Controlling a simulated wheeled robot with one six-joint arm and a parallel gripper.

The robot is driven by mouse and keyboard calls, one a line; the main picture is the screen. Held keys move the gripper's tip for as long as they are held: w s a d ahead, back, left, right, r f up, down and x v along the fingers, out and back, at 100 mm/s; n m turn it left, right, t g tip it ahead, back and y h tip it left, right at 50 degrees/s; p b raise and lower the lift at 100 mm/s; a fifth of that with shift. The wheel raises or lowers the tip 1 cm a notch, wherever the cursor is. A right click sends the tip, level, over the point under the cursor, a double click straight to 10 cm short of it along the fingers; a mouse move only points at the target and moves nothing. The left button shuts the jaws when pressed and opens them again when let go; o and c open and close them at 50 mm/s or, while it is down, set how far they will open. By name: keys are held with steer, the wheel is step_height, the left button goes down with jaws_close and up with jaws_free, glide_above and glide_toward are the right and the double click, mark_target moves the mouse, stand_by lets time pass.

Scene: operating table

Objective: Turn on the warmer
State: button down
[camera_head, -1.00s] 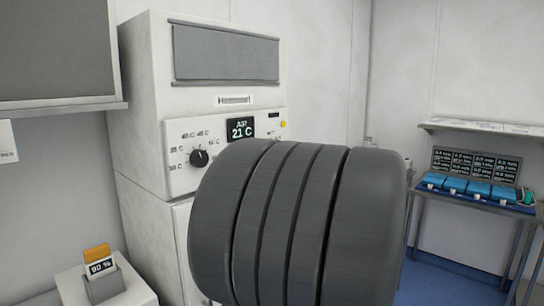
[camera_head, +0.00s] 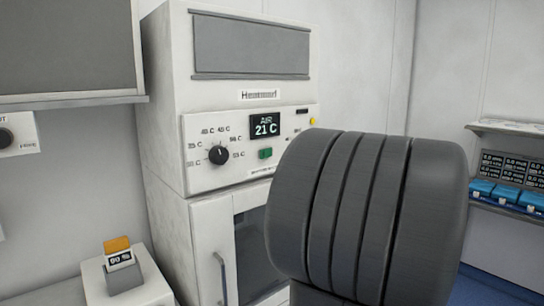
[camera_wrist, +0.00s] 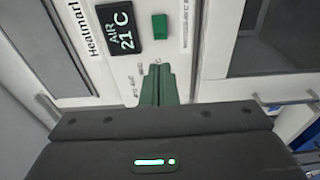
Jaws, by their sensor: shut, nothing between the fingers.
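The warmer (camera_head: 165,125) is a tall white cabinet. Its upper panel holds a lit display (camera_head: 265,125) reading AIR 21 C, a black knob (camera_head: 218,155) ringed by temperature marks, and a green button (camera_head: 265,153). In the wrist view the display (camera_wrist: 119,27) and green button (camera_wrist: 159,27) lie beyond my fingertips. My gripper (camera_wrist: 158,72) is shut and empty, its green-grey fingers pointing at the panel. The fingertips overlap the panel in the picture; I cannot tell whether they touch it. The knob is not visible in the wrist view. The gripper is hidden in the head view.
My grey ribbed arm part fills the lower right of the head view. Below the panel is a glass door with a handle (camera_head: 220,280). A white stand (camera_head: 150,292) with an orange-topped 90 % device (camera_head: 119,255) is at lower left. Blue-topped units (camera_head: 507,193) sit at far right.

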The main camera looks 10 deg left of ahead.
mark_target(263, 154)
steer(key=p+x, duration=0.3)
steer(key=x, duration=0.9)
steer(key=shift+w+a, duration=0.1)
steer(key=shift+a, duration=0.1)
steer(key=shift+a, duration=0.1)
